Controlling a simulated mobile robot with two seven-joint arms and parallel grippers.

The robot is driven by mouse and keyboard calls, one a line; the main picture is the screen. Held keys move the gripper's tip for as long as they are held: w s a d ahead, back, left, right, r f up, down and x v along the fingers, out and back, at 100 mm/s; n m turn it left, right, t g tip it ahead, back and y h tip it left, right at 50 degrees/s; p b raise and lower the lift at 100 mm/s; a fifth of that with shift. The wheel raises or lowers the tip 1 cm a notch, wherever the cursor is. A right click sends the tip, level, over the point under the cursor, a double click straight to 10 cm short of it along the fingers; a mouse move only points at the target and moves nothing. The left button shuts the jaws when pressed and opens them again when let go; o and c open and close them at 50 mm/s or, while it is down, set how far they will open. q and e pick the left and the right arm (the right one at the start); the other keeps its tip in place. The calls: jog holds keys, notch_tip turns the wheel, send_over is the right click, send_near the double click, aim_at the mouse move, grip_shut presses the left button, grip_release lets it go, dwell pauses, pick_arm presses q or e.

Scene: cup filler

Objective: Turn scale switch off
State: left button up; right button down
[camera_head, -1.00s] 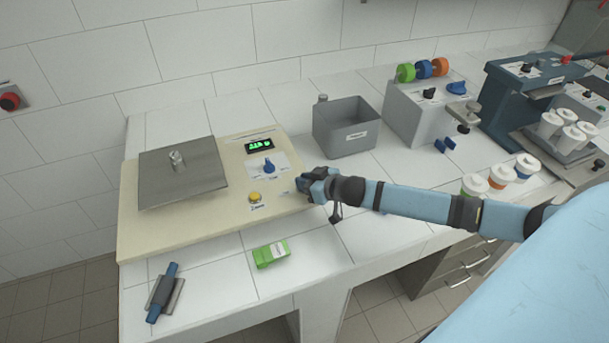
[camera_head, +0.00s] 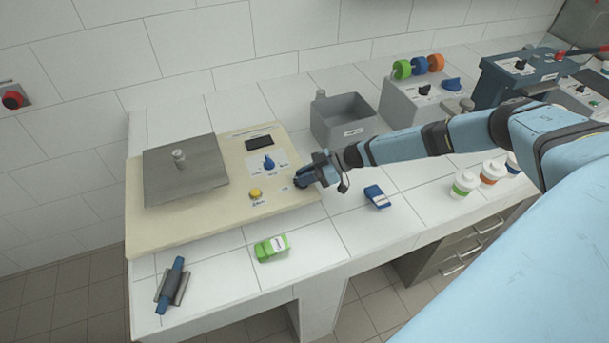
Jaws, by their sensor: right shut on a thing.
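A blue knob (camera_head: 269,163) and a yellow button (camera_head: 255,193) sit on the board. My right gripper (camera_head: 302,181) is at the board's right edge, shut on the scale switch there. The switch itself is hidden by the fingers. My left gripper is out of view.
A grey bin (camera_head: 345,118) stands behind my right gripper. A green box (camera_head: 271,248), a blue box (camera_head: 376,196) and a blue-handled tool (camera_head: 172,284) lie at the front.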

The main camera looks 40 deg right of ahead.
jog(key=shift+w+n+g+y+b, duration=0.25)
jog(key=shift+n+g+y, duration=0.25)
jog(key=shift+n+g, duration=0.5)
jog(key=shift+s+g, duration=0.1)
jog(key=shift+g, duration=0.2)
jog(key=c, duration=1.2)
grip_release()
jog(key=shift+o, duration=0.2)
